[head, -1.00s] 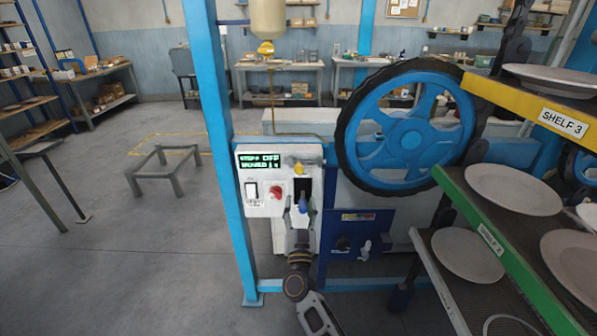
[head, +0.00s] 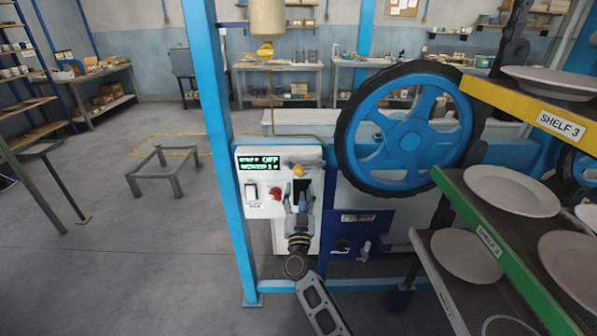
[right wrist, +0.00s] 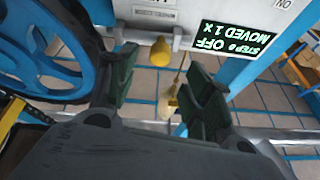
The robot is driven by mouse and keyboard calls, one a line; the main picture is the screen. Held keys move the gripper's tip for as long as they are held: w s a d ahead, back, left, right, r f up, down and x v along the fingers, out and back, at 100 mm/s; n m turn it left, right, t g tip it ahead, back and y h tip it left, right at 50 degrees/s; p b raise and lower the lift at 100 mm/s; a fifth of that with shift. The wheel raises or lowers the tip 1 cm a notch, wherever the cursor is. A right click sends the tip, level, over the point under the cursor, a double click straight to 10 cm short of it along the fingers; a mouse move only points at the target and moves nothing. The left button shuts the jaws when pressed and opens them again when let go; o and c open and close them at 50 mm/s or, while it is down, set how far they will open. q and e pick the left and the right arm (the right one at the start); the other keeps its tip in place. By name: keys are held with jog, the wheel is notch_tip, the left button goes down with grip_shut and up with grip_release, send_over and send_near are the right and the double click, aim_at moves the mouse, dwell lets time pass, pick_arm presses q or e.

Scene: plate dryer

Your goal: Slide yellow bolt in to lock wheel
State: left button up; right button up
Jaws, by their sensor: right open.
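The yellow bolt (head: 296,168) shows as a small yellow knob at the top of the white control panel (head: 258,208). In the right wrist view the yellow knob (right wrist: 160,53) hangs from a grey bar, beyond the fingertips and apart from them. The blue wheel (head: 411,140) with its black tyre stands right of the panel. My right gripper (head: 297,190) is open and empty just below the knob, in front of the panel. Its two dark green fingers (right wrist: 157,80) stand wide apart in the right wrist view. My left gripper is not in view.
The panel has a green display (head: 258,163) reading OFF, a red knob (head: 275,194) and a white switch. A blue post (head: 212,130) stands left of it. Shelves with plates (head: 512,190) stand at the right. A second yellow piece (right wrist: 172,97) hangs farther away.

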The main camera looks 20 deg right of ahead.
aim_at(299, 174)
jog(key=shift+p+x, duration=0.3)
jog(key=shift+x, duration=4.1)
grip_shut()
